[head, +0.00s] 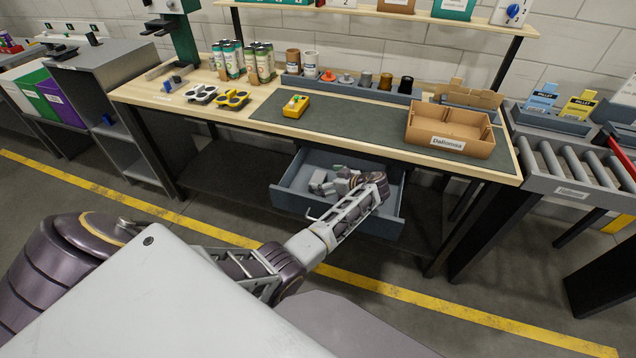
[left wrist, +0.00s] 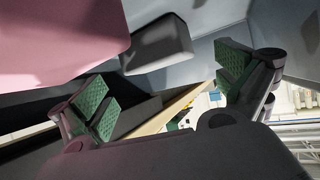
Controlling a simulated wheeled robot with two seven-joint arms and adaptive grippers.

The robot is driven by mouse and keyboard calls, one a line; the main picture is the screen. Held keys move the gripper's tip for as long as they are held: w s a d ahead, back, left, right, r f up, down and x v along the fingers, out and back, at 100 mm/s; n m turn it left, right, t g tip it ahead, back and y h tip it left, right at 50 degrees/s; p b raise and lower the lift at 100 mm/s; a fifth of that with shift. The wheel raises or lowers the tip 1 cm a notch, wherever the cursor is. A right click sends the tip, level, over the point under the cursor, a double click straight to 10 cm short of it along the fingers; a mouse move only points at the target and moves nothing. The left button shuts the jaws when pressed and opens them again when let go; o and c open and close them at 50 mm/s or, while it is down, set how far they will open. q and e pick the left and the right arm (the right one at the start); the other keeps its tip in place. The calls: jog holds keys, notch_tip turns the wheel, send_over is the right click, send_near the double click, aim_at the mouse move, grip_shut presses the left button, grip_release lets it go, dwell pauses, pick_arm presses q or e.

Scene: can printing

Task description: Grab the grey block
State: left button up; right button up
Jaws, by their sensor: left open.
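My left gripper (head: 333,181) reaches into the open drawer (head: 286,196) under the workbench. In the left wrist view the left gripper (left wrist: 166,86) is open, its two green-padded fingers wide apart. A dark grey block (left wrist: 157,46) shows there above the gap between the fingers, nearer the left finger. I see no finger closed on it. In the head view the gripper and forearm cover that part of the drawer, so I cannot make the block out clearly. My right gripper is not in view.
A large pinkish shape (left wrist: 60,35) fills the upper left of the wrist view; I cannot tell what it is. On the bench stand a cardboard box (head: 450,131), a yellow device (head: 296,106) and several cans (head: 264,64). A roller conveyor (head: 578,163) stands at right.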

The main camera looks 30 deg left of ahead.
aim_at(319, 178)
pick_arm(q)
jog(key=shift+x, duration=2.65)
jog(key=shift+w+r, duration=0.1)
jog(key=c, duration=0.5)
